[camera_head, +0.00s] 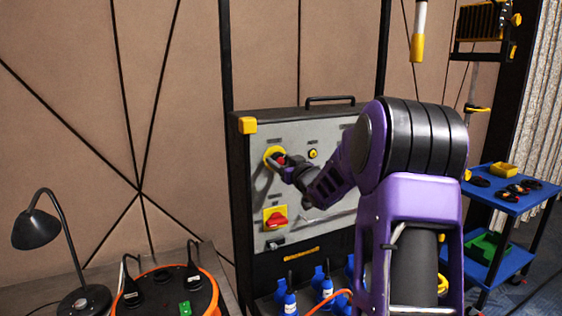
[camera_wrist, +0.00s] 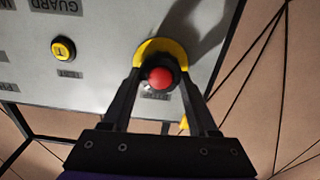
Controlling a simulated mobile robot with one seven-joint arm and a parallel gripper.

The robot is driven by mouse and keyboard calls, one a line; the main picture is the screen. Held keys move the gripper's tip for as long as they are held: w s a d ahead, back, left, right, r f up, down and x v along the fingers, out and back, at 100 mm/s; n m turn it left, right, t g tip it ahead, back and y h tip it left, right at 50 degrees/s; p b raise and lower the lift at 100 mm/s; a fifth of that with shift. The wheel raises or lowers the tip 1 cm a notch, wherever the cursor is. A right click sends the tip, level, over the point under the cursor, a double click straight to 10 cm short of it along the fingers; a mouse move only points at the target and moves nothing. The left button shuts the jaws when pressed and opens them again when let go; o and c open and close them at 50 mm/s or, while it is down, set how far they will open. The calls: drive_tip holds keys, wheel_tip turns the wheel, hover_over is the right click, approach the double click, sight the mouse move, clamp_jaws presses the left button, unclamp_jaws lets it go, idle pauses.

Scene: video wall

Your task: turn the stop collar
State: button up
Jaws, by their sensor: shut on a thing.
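The stop collar is a yellow ring on the grey panel's upper left in the head view (camera_head: 269,153), with a red stop button (camera_head: 281,159) at its centre. In the wrist view the yellow collar (camera_wrist: 160,46) shows as an arc behind the red button (camera_wrist: 161,78). My gripper (camera_head: 284,167) reaches the panel from the right. In the wrist view its two fingers (camera_wrist: 160,82) stand on either side of the red button and are shut on the collar. The fingers hide the collar's sides, and its exact turn cannot be told.
The grey panel (camera_head: 310,215) also carries a red switch on a yellow plate (camera_head: 275,217) and a small yellow button (camera_head: 313,154). Blue bottles (camera_head: 289,302) stand below it. A black lamp (camera_head: 37,229) is at left, a blue cart (camera_head: 512,200) at right.

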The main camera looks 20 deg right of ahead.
drive_tip(key=shift+r, duration=0.15)
drive_tip(key=o, duration=1.4)
drive_tip(key=s, duration=1.7)
drive_tip(key=shift+s+d+b, duration=0.2)
drive_tip(key=shift+d+b, duration=0.05)
drive_tip(key=shift+b, duration=0.05)
